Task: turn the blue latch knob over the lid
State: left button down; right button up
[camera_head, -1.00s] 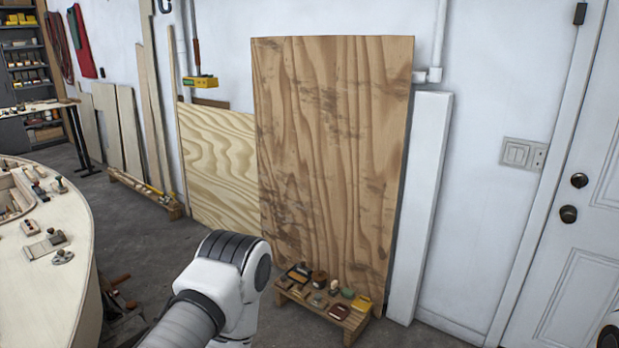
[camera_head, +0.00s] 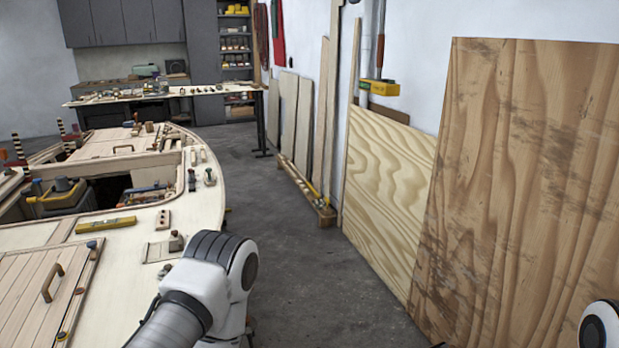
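A slatted wooden lid (camera_head: 35,290) with a bar handle (camera_head: 52,283) lies on the plywood hull deck at the lower left and is cut off by the picture's edge. A small blue knob (camera_head: 91,245) sits at its far right corner; it is too small to tell which way it is turned. Neither gripper shows. A white and grey link of my arm stands at the bottom middle, right of the lid and apart from the knob. A bit of my other arm shows at the lower right edge.
A yellow level (camera_head: 105,225) and small tools rest on the deck (camera_head: 120,285). Plywood sheets (camera_head: 530,190) lean on the right wall. The grey floor (camera_head: 290,250) between is clear.

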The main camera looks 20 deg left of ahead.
aim_at(92, 245)
jog(key=i+u, duration=0.3)
jog(key=u, duration=0.15)
jog(key=i+l+u, duration=0.1)
jog(key=i+u, duration=0.2)
jog(key=u, duration=0.15)
jog(key=i+l+u, duration=0.2)
jog(key=u, duration=0.25)
jog(key=i, duration=0.1)
